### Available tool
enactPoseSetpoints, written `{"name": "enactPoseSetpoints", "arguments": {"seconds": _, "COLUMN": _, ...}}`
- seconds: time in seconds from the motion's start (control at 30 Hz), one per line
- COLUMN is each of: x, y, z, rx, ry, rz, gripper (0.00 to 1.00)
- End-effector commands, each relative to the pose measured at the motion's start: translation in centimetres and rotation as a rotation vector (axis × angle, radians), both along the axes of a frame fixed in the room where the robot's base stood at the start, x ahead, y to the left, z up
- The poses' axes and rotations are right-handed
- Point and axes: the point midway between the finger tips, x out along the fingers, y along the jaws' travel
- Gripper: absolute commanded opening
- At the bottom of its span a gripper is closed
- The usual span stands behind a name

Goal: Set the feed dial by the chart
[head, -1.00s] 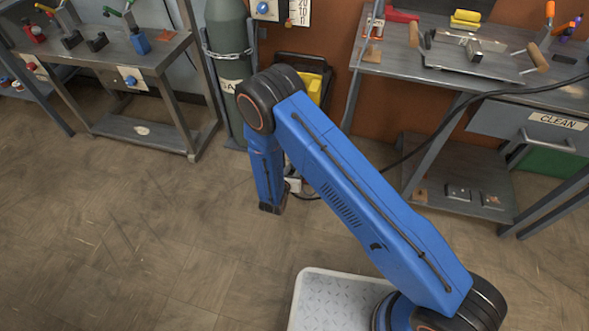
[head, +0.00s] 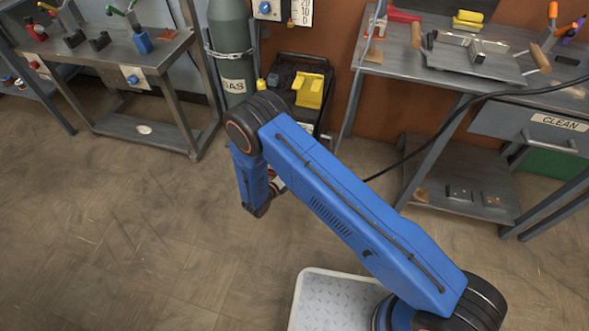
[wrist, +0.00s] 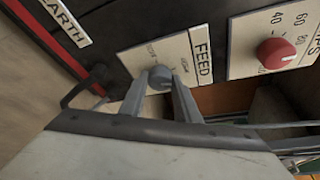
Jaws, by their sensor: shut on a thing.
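In the wrist view the feed dial (wrist: 160,74) is a small round grey knob on a white plate marked FEED (wrist: 201,58). My gripper (wrist: 161,84) has one finger on each side of the dial and is shut on it. The plate's small markings near the dial are too blurred to read, and the dial's pointer cannot be made out. In the head view my arm hides most of the gripper and the dial. A white lettered sheet (head: 301,12) hangs on the back wall; I cannot tell if it is the chart.
A red knob (wrist: 276,52) on a numbered scale sits right of the feed plate. An EARTH label (wrist: 66,21) is at upper left. In the head view a black machine with a yellow top part (head: 310,90) stands beside a chained GAS cylinder (head: 232,50). Workbenches flank both sides.

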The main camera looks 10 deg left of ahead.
Motion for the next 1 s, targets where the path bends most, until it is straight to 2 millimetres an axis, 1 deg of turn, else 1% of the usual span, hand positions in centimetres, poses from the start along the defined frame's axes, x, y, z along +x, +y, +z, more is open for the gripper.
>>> {"name": "enactPoseSetpoints", "arguments": {"seconds": 0.2, "x": -0.03, "y": 0.19, "z": -0.21, "rx": -0.148, "ry": 0.011, "rz": 0.003, "gripper": 0.07}}
{"name": "enactPoseSetpoints", "arguments": {"seconds": 0.4, "x": -0.03, "y": 0.21, "z": -0.23, "rx": -0.236, "ry": 0.019, "rz": 0.003, "gripper": 0.07}}
{"name": "enactPoseSetpoints", "arguments": {"seconds": 0.63, "x": -0.01, "y": 0.22, "z": -0.26, "rx": -0.28, "ry": 0.022, "rz": 0.003, "gripper": 0.07}}
{"name": "enactPoseSetpoints", "arguments": {"seconds": 1.0, "x": 0.0, "y": 0.25, "z": -0.25, "rx": -0.286, "ry": 0.023, "rz": 0.005, "gripper": 0.07}}
